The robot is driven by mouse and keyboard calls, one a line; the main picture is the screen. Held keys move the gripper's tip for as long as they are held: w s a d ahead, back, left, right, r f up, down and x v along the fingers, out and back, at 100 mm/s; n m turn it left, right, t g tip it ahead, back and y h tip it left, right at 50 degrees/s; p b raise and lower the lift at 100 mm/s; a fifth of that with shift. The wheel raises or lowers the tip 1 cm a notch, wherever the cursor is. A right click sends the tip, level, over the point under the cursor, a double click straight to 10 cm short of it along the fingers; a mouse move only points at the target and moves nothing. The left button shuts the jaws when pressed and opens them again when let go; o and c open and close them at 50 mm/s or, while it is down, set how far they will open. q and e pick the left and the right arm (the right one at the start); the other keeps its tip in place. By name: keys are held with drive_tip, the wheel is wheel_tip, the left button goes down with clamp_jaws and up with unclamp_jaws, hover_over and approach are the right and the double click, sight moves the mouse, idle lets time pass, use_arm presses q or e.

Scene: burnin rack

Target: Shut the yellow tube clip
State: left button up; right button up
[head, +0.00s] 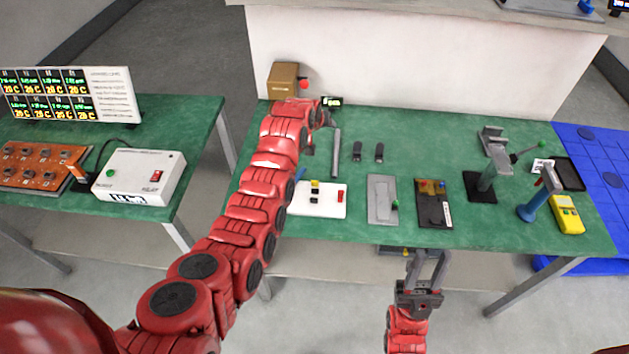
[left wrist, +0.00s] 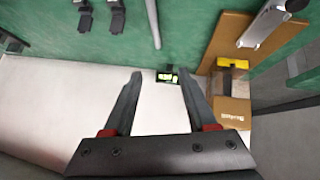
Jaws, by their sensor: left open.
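A yellow piece (left wrist: 232,63) shows at the right of the left wrist view, above a cardboard box and beside a brown board; I cannot tell whether it is the tube clip or whether it is shut. In the head view another small yellow block (head: 315,187) is on a white plate. My left gripper (left wrist: 160,73) is open and empty, its fingers pointing to a small black display (left wrist: 167,77); the yellow piece is to their right. In the head view my left arm hides part of that area. My right gripper (head: 430,254) is open and empty at the bench's front edge.
The cardboard box (head: 283,80) stands at the back left of the green bench (head: 420,130). A grey plate (head: 382,199), a black fixture (head: 433,204), stands and a yellow meter (head: 566,214) occupy the front and right. The back middle is mostly clear.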

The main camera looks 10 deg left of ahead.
use_arm(q)
drive_tip(key=s+r+g+y, duration=0.2)
drive_tip(key=s+r+g, duration=0.6)
drive_tip(key=s, duration=0.5)
drive_tip(key=b, duration=0.3)
hover_over(315, 181)
drive_tip(key=shift+m, duration=0.4)
wheel_tip(315, 181, down, 7)
drive_tip(key=shift+w+r, duration=0.1)
drive_tip(key=shift+w, duration=0.05)
drive_tip(key=shift+f+p, duration=0.45)
drive_tip(key=shift+p, duration=0.55)
wheel_tip(315, 181, down, 4)
drive_tip(key=shift+a+p, duration=0.1)
drive_tip(key=shift+p, duration=0.55)
wheel_tip(315, 181, down, 4)
drive_tip(key=shift+f+b, duration=0.1)
drive_tip(key=shift+b, duration=0.2)
drive_tip(key=shift+w+f+b, duration=0.15)
drive_tip(key=shift+f+b, duration=0.15)
drive_tip(key=shift+f, duration=0.45)
clamp_jaws()
